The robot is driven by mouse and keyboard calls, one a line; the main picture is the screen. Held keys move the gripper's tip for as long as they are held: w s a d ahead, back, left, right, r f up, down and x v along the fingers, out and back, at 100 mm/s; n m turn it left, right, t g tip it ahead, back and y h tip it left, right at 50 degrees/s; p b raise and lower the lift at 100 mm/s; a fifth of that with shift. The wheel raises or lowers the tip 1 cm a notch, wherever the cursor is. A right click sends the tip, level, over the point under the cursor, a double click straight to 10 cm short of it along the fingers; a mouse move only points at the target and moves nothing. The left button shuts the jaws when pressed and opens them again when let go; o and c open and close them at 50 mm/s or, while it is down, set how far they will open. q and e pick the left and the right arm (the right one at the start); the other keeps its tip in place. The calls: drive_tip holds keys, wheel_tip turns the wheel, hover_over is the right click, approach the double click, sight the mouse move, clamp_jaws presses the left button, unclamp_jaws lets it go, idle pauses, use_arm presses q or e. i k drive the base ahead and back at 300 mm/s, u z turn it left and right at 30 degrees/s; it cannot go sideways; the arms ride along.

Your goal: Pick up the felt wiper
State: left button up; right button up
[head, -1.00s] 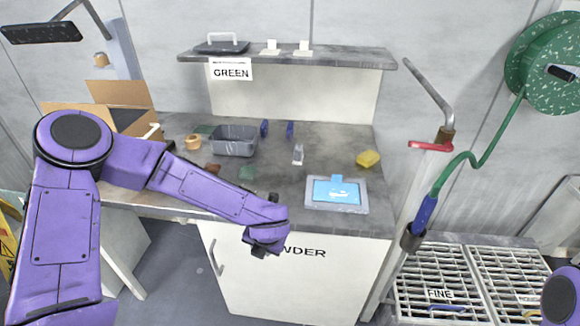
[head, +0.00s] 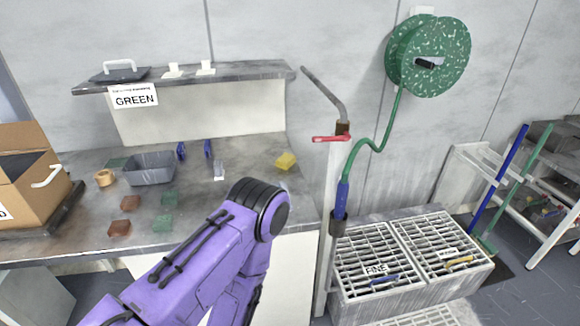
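I cannot pick out the felt wiper with certainty. A small pale grey-and-white item (head: 219,170) stands on the grey counter (head: 225,195), right of the two blue items. A blue-handled item (head: 384,279) lies on the grating labelled FINE, and a yellow one (head: 458,260) lies on the grating beside it. My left arm comes in from the lower left and bends down in front of the counter. Its gripper does not show clearly; it is hidden or below the picture. My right gripper is out of the picture.
On the counter are a grey tub (head: 150,169), a tan roll (head: 104,178), red and green blocks, and a yellow sponge (head: 286,160). A cardboard box (head: 40,190) stands at left.

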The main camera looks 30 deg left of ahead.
sight(219, 172)
drive_tip(key=z, duration=1.55)
drive_tip(key=k, duration=1.5)
drive_tip(key=u, duration=1.55)
